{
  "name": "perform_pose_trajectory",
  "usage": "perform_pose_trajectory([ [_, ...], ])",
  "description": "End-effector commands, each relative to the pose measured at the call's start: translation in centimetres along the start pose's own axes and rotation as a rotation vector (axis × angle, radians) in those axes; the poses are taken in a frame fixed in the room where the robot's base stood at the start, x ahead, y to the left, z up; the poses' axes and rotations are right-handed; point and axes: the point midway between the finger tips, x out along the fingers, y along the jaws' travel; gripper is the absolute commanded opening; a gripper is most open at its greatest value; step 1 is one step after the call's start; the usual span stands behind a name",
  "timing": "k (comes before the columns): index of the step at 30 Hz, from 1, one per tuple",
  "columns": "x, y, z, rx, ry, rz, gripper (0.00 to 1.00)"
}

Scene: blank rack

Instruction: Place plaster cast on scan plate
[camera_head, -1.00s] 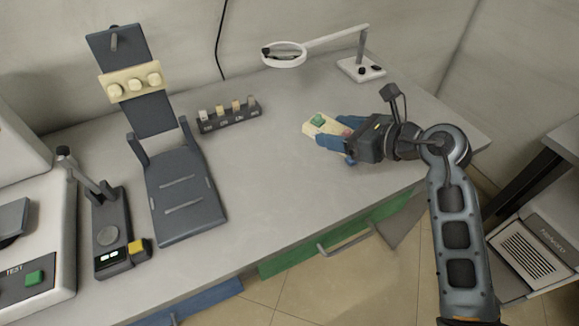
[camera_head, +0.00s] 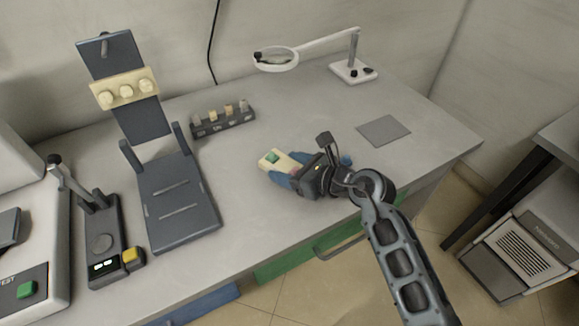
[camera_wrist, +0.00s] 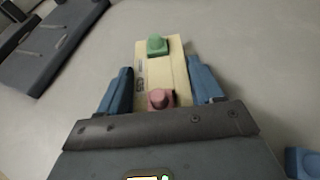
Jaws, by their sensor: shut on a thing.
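My gripper (camera_head: 284,172) is shut on a cream block, which looks like the plaster cast (camera_head: 271,162), near the middle of the bench. In the wrist view the cast (camera_wrist: 178,70) lies lengthwise between the blue fingers, with a green stub at its far end and a pink stub near the palm. Small dark marks show on its left side. A dark slotted plate, probably the scan plate (camera_head: 181,212), stands to the left. It has two side posts and a tall back panel carrying a cream bar with three knobs. The slotted surface looks empty.
A small rack with several blanks (camera_head: 222,123) stands behind the gripper. A gauge with a yellow button (camera_head: 132,259) is left of the slotted plate. A grey square mat (camera_head: 384,131) lies bare at right. A magnifier lamp (camera_head: 353,72) stands at the back.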

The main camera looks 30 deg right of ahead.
Motion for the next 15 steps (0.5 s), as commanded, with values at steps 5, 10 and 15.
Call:
perform_pose_trajectory([
  [5,-0.04,-0.03,0.16,-0.001,-0.002,0.0,0.29],
  [10,0.06,-0.03,-0.16,-0.001,-0.001,0.0,0.69],
  [15,0.05,-0.03,-0.16,-0.001,-0.001,0.0,0.85],
])
